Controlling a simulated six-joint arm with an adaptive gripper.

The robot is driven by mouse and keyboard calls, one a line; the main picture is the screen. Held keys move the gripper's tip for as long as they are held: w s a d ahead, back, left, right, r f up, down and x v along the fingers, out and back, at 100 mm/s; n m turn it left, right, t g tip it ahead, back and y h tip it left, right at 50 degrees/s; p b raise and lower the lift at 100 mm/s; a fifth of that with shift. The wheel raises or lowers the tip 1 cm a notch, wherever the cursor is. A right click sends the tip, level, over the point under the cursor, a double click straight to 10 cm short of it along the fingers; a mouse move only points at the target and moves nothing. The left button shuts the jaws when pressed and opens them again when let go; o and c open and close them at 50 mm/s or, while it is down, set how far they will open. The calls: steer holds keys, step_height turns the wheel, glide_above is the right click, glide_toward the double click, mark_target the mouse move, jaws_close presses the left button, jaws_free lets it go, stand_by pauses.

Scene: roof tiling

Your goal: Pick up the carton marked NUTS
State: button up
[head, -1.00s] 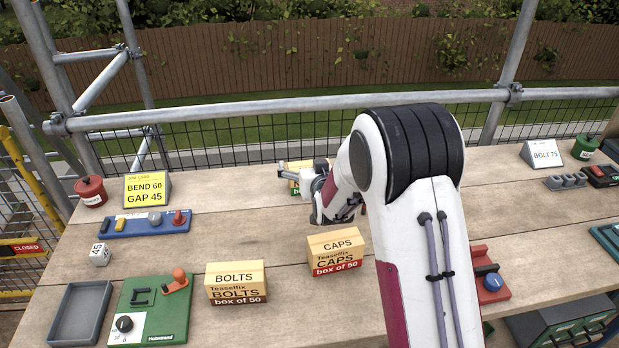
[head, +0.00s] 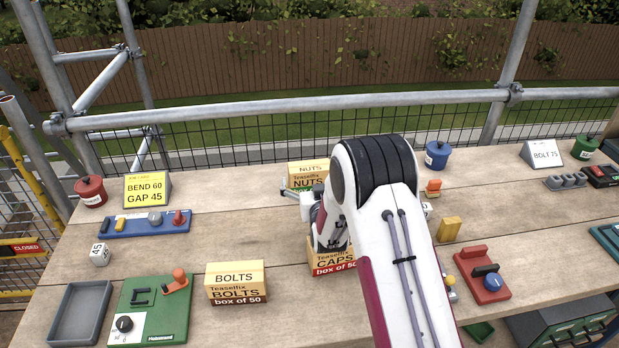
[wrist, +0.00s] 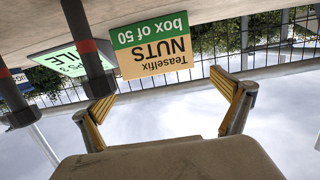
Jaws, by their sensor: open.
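The NUTS carton (head: 307,174) is tan with a green band and stands near the back of the bench, past my arm. It shows upside down in the wrist view (wrist: 152,48), ahead of the fingers and apart from them. My gripper (wrist: 166,103) is open, with nothing between its fingers. In the head view my gripper (head: 294,194) is at the front of the NUTS carton, and my wrist hides part of the carton's lower front.
The CAPS carton (head: 332,269) stands just in front, partly covered by my arm. The BOLTS carton (head: 236,290) is nearer, at left. A blue pot (head: 437,156), a yellow block (head: 449,229) and a red device (head: 484,275) are at right.

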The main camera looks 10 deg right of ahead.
mark_target(310, 167)
steer(key=shift+w, duration=0.1)
steer(key=shift+w+f, duration=0.25)
steer(key=shift+w, duration=0.9)
steer(key=shift+w, duration=0.15)
steer(key=shift+w+d+f, duration=0.1)
steer(key=shift+w+f, duration=0.05)
steer(key=shift+w, duration=1.1)
steer(key=shift+w+d+f, duration=0.1)
steer(key=shift+w+f, duration=0.05)
steer(key=shift+w, duration=1.05)
steer(key=c, duration=1.3)
steer(key=shift+r, duration=0.15)
